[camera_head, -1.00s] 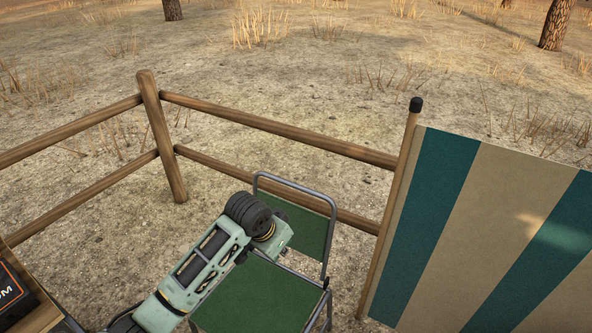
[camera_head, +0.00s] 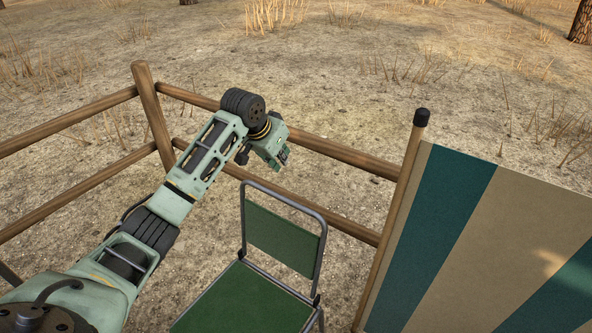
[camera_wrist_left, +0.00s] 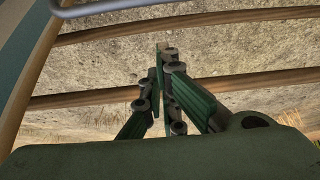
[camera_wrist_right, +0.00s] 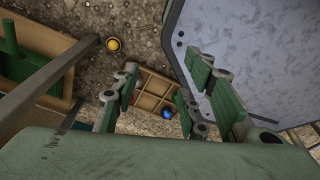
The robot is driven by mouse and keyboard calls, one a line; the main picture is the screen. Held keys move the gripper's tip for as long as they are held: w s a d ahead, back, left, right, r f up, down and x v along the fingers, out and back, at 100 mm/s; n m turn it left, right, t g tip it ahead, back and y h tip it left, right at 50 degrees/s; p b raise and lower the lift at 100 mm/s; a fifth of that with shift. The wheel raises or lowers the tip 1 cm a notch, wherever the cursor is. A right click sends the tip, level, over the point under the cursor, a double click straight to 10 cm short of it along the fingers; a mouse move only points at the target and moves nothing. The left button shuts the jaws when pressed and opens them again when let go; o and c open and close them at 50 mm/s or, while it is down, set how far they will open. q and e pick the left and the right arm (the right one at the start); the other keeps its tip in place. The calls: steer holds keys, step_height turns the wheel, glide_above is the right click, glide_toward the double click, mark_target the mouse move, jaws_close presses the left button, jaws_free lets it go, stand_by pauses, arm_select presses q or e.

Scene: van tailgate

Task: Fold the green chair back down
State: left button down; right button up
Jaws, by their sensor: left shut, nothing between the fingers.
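The green chair (camera_head: 245,302) stands below the middle of the head view. Its green chair back (camera_head: 280,238), in a grey tube frame, is upright behind the seat. My left gripper (camera_head: 284,158) is shut and empty, raised above the chair back and apart from it in the picture. In the left wrist view its fingers (camera_wrist_left: 162,85) are together, and a grey tube (camera_wrist_left: 95,6), likely the chair frame, crosses the top left corner. My right gripper (camera_wrist_right: 160,72) shows only in its own wrist view, with its fingers apart and nothing between them.
A wooden rail fence (camera_head: 155,115) runs behind the chair. A striped teal and beige windbreak (camera_head: 430,240) on a post stands close at its right. The right wrist view shows a compartmented wooden box (camera_wrist_right: 152,92), a blue ball (camera_wrist_right: 167,114), a yellow object (camera_wrist_right: 113,44) and a grey panel (camera_wrist_right: 260,60).

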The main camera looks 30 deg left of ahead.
arm_select(q)
step_height(320, 180, down, 9)
steer(key=w+p, duration=0.1)
steer(key=p, duration=0.1)
steer(key=shift+w, duration=0.15)
arm_select(e)
steer(key=shift+s+r, duration=1.05)
steer(key=shift+s, duration=0.1)
arm_select(q)
steer(key=shift+d, duration=0.1)
arm_select(e)
steer(key=shift+a+r, duration=0.1)
steer(key=shift+a, duration=0.05)
